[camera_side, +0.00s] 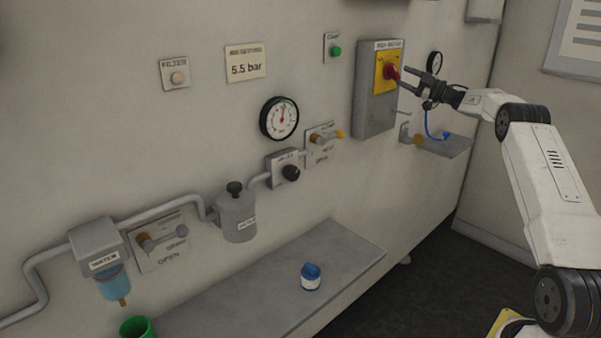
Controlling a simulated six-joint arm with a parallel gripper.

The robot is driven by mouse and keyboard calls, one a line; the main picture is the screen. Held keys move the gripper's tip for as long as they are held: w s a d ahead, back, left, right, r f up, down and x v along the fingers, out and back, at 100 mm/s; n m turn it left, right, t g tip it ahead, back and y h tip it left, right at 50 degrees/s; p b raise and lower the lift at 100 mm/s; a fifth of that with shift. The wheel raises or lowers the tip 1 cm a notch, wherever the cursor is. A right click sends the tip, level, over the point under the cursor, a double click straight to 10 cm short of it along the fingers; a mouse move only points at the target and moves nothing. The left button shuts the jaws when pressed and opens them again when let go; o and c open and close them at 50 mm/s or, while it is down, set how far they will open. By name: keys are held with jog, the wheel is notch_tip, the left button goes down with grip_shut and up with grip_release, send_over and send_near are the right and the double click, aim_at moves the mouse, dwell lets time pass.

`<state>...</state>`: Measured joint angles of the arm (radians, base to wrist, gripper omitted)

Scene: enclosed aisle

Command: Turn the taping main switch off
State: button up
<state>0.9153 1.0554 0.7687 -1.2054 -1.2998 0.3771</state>
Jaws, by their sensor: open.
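The main switch is a grey wall box (375,112) with a label along its top, too small to read surely. On its front is a yellow plate (382,80) with a red rotary knob (392,71). The knob's exact angle is too small to tell. My gripper (404,81) is open, just right of the knob, with its dark fingers pointing left towards it. The fingers look close to the knob; I cannot tell whether they touch it.
A small gauge (434,63) is on the wall behind my gripper. A small shelf (447,146) with a blue hose (428,125) is below it. A long grey shelf (335,250) holds a blue-lidded jar (311,277). Pipes, valves and a larger gauge (279,118) line the wall at left.

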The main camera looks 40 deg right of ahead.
jog(key=shift+v, duration=2.65)
jog(key=shift+w+m, duration=0.1)
jog(key=shift+m, duration=0.2)
